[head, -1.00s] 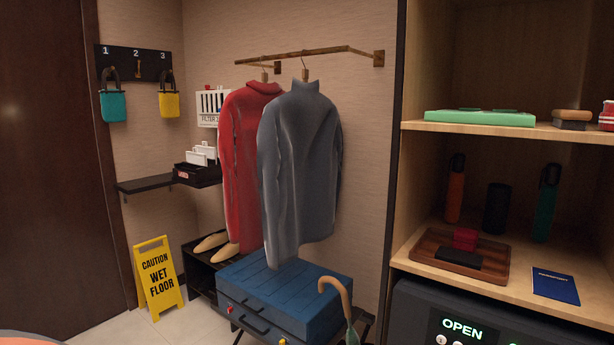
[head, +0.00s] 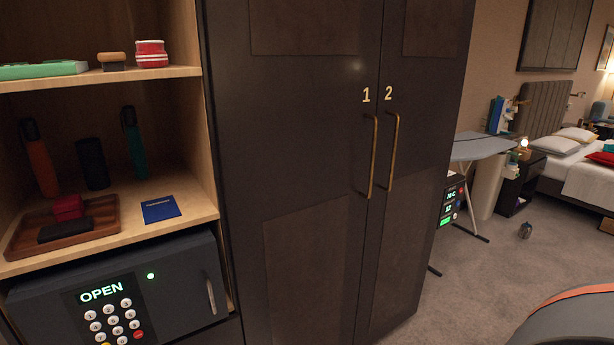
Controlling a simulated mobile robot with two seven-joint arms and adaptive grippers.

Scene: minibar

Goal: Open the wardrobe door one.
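The dark wardrobe stands in the middle of the head view with two tall doors. Wardrobe door one (head: 300,150) is the left door, marked with a gold "1", and it is shut. Its brass bar handle (head: 371,157) runs upright along its right edge. Wardrobe door two (head: 428,130), marked "2", is also shut, with its own brass handle (head: 391,152) beside the first. Neither of my grippers shows in the head view.
An open shelf unit (head: 110,74) with a dark safe (head: 120,290) reading "OPEN" stands left of the wardrobe. An ironing board (head: 478,147) and a bed (head: 580,175) are to the right.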

